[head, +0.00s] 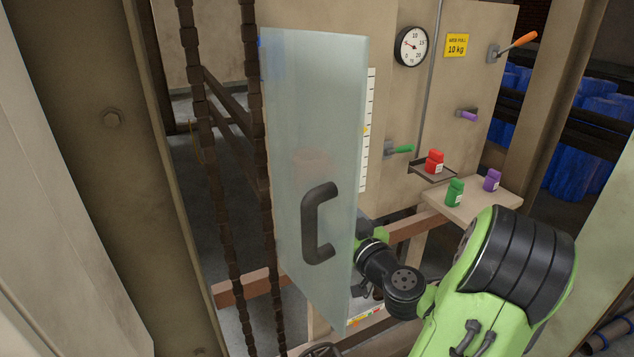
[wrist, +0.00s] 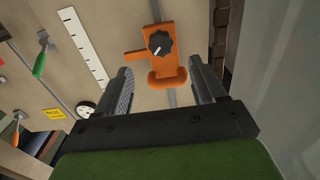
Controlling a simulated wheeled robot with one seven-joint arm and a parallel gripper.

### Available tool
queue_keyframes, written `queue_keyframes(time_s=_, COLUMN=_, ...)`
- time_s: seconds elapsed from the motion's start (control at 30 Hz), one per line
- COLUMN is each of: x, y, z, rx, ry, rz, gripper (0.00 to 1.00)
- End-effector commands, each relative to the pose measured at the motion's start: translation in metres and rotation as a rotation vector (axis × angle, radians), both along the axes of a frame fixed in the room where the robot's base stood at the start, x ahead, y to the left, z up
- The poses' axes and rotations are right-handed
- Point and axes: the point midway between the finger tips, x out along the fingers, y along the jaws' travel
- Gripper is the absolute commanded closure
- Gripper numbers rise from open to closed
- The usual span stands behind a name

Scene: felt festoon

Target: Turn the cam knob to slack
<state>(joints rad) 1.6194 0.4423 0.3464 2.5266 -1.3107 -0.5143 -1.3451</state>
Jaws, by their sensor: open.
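The black cam knob (wrist: 160,43) sits on an orange bracket (wrist: 168,68) mounted on the beige panel, in the wrist view. A short white mark on the knob points toward the lower left of that picture. My gripper (wrist: 162,68) is open and empty, its two fingers left and right of the orange bracket and apart from it. The knob is ahead, between the finger directions. In the head view a frosted door (head: 315,130) with a black handle (head: 320,225) hides my gripper; a faint reddish shape shows through it.
A round gauge (head: 411,46), a yellow 10 kg sign (head: 456,46), a green lever (head: 400,150), a purple lever (head: 467,115) and an orange lever (head: 515,45) are on the panel. Red, green and purple weights stand on ledges at right. Dark chains (head: 262,200) hang left of the door.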

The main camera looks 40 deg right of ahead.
Motion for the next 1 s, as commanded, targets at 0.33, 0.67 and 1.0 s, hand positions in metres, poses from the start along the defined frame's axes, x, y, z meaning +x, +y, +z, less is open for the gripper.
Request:
queue_keyframes(time_s=0.33, x=0.077, y=-0.021, z=0.003, rx=-0.003, ry=0.000, rz=0.005, gripper=0.31)
queue_keyframes(time_s=0.67, x=0.088, y=-0.026, z=0.000, rx=-0.002, ry=0.001, rz=0.001, gripper=0.31)
queue_keyframes(time_s=1.0, x=0.088, y=-0.025, z=0.000, rx=-0.003, ry=0.001, rz=0.001, gripper=0.75)
